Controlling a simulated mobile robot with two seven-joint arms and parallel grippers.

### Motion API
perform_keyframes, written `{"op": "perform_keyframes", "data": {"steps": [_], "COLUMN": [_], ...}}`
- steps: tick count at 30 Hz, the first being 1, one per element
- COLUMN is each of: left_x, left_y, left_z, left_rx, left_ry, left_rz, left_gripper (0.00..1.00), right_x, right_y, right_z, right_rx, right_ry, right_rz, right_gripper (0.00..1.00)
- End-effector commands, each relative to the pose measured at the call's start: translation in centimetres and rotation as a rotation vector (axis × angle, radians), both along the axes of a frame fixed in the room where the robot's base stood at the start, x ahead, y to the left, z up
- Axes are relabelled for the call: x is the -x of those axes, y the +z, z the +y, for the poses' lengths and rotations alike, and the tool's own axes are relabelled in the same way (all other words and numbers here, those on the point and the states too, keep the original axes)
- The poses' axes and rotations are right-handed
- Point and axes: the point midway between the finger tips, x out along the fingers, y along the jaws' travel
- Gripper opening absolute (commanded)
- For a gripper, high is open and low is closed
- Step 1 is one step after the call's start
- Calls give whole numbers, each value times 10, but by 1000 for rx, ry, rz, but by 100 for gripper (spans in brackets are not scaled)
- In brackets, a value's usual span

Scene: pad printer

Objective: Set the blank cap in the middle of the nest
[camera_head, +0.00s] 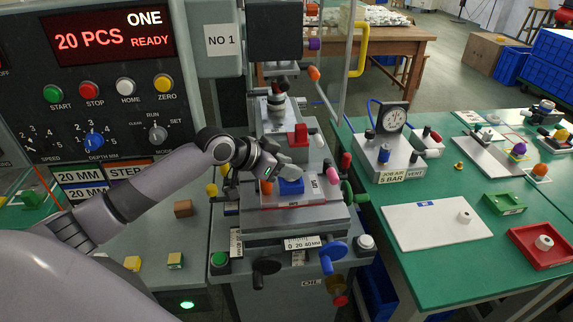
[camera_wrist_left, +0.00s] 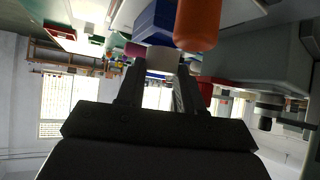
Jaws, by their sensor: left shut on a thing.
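My left gripper (camera_head: 297,172) reaches in from the left over the printer's slide. It is just above and beside the blue nest block (camera_head: 291,187). In the left wrist view, its fingers are shut on a small pale piece, apparently the blank cap (camera_wrist_left: 162,58). The blue block (camera_wrist_left: 157,22) shows close beyond the fingertips in that view. The head view does not show the cap clearly, and I cannot tell whether it touches the nest. My right gripper is not in view.
An orange knob (camera_head: 266,187) stands left of the nest, and looms close in the wrist view (camera_wrist_left: 195,25). A pink knob (camera_head: 333,175) is to the right. A red block (camera_head: 298,135) is behind. Other white pieces lie on a white board (camera_head: 420,232) and red tray (camera_head: 530,258).

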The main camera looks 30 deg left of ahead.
Motion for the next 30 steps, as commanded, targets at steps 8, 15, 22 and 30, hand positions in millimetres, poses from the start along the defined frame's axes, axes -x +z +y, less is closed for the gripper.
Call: {"op": "perform_keyframes", "data": {"steps": [8, 15, 22, 30], "left_x": [0, 0, 0, 0], "left_y": [-3, -10, -14, -14], "left_z": [0, 0, 0, 0], "left_rx": [0, 0, 0, 0], "left_ry": [1, 1, 0, 0], "left_rz": [1, 1, 0, 0], "left_gripper": [4, 4, 4, 4], "right_x": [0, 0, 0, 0], "right_y": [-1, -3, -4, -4], "right_z": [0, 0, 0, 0], "right_rx": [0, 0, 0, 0], "right_ry": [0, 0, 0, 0], "right_rz": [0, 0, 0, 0], "right_gripper": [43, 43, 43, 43]}}
